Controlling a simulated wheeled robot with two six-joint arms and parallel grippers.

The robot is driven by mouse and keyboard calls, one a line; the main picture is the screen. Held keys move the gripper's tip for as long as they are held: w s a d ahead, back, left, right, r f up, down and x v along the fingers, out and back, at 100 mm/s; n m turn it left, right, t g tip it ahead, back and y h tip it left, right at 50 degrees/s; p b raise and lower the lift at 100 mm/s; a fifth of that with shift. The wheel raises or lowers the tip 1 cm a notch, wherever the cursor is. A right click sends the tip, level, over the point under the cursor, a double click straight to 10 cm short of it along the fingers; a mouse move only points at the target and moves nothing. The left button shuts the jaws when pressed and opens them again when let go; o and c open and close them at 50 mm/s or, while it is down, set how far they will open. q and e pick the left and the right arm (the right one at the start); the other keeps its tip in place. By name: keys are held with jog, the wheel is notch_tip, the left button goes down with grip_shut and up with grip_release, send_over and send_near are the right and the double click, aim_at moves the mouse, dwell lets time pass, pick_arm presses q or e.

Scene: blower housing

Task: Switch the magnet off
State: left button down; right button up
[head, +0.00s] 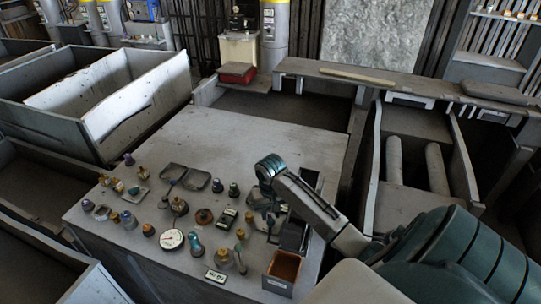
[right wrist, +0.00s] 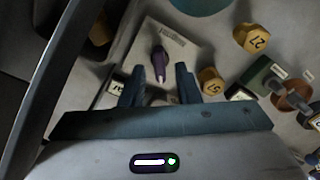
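In the right wrist view, a dark purple lever or knob (right wrist: 158,62) with a pale tip stands on a pale flat plate (right wrist: 180,44). It may be the magnet's switch; no label on it can be read. My right gripper (right wrist: 160,84) is open, its two dark fingers apart on either side of the lever's near end, with gaps on both sides. I cannot tell how high the fingers are above the plate. In the head view my right gripper (head: 268,216) points down over the right part of the table, hiding most of what is under it. My left gripper is not in view.
The grey table (head: 225,140) holds many small knobs and parts left of my gripper. A yellow numbered knob (right wrist: 210,80) stands close to the right finger. A dark tray (head: 293,237) and an open brown-lined box (head: 283,268) lie close by. The table's back half is clear.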

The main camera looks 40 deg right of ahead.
jog(key=shift+r, duration=2.3)
